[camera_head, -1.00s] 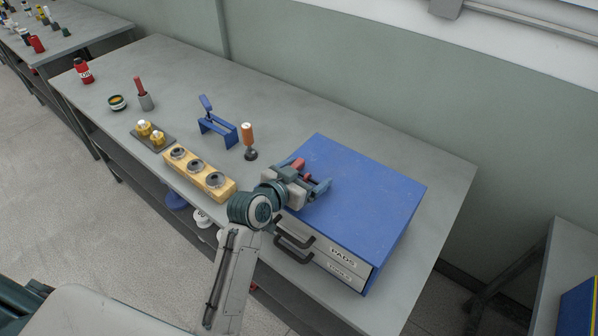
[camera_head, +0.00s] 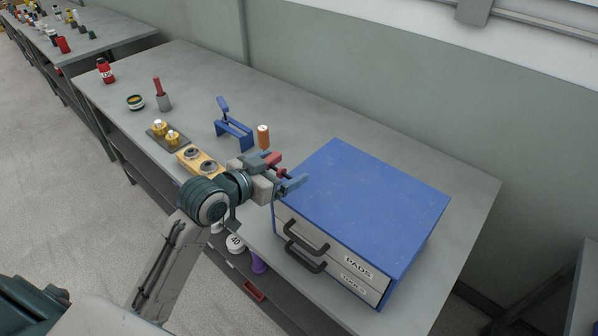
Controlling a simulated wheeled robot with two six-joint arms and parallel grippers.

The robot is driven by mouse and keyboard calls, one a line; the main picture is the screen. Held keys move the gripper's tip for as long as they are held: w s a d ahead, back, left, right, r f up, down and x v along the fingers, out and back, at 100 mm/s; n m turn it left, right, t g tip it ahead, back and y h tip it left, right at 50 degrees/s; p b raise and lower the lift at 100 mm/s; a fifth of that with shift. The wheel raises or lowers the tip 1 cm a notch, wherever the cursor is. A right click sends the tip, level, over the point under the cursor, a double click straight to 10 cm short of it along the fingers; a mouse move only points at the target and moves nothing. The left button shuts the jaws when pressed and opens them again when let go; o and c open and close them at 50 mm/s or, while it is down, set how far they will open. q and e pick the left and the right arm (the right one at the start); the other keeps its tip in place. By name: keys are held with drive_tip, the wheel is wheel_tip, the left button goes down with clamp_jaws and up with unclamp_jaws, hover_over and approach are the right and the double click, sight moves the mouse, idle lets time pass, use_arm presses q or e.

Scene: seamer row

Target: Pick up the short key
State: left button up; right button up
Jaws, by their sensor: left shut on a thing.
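My left gripper (camera_head: 283,173) is shut on a small red piece (camera_head: 273,158), which I take to be the short key. Most of it is hidden by the fingers, so its full shape cannot be told. The gripper is at the left side of the blue drawer cabinet (camera_head: 370,190), near its front left corner. My right gripper is not in view.
The cabinet has two front drawers with black handles, labelled PADS (camera_head: 358,267) and TOOLS. The back of the bench is clear.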

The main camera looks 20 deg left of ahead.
sight(270, 166)
use_arm(q)
drive_tip(key=s+a, duration=0.1)
drive_tip(key=s+a+b, duration=0.1)
drive_tip(key=a, duration=0.1)
drive_tip(key=shift+s+a+r, duration=0.1)
drive_tip(key=shift+a+r, duration=0.05)
drive_tip(key=shift+a, duration=0.15)
drive_tip(key=shift+s+a+r, duration=0.1)
drive_tip(key=shift+s+a, duration=0.2)
drive_tip(key=shift+a, duration=0.2)
drive_tip(key=shift+s+a+r, duration=0.1)
drive_tip(key=shift+s+a, duration=0.15)
drive_tip(key=shift+a, duration=0.2)
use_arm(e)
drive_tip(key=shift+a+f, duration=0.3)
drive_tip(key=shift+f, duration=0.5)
